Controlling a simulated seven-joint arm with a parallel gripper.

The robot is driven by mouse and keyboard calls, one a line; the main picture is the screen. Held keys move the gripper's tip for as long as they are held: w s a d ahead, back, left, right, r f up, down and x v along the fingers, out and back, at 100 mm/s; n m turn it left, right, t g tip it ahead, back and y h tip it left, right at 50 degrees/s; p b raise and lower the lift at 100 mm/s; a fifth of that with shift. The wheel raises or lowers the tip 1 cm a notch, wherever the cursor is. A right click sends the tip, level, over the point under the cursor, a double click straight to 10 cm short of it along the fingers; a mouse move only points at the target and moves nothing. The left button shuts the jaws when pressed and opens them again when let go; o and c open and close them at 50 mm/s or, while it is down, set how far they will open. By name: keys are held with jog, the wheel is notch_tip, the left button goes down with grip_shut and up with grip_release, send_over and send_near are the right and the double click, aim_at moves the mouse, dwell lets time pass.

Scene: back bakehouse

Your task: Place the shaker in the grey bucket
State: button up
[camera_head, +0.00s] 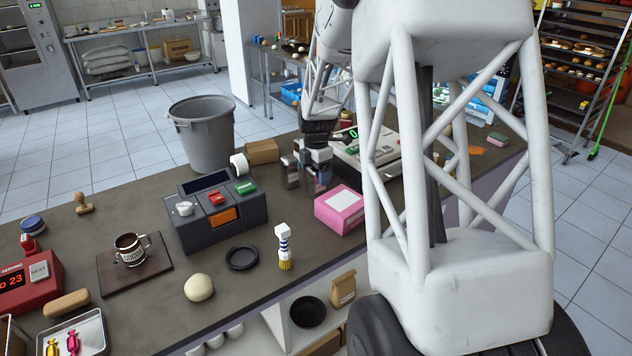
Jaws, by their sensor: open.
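The grey bucket (203,140) is large, open-topped and upright at the counter's far edge. I cannot tell whether its base rests on the counter or behind it. My gripper (307,178) points down over the counter, right of the bucket and behind the pink box. Its jaws are open. Dark and pale shapes show around the fingers, too small and overlapped to tell whether a shaker stands between them. I cannot clearly make out the shaker elsewhere on the counter.
A dark till-like machine (218,215), a cardboard box (262,152) and a pink box (340,209) surround the gripper's area. A grey register (368,158) stands to its right.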

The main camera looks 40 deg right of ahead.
jog(key=shift+f, duration=0.75)
jog(key=c, duration=1.2)
jog(key=shift+o, duration=0.2)
jog(key=shift+r, duration=0.1)
jog(key=shift+r, duration=4.95)
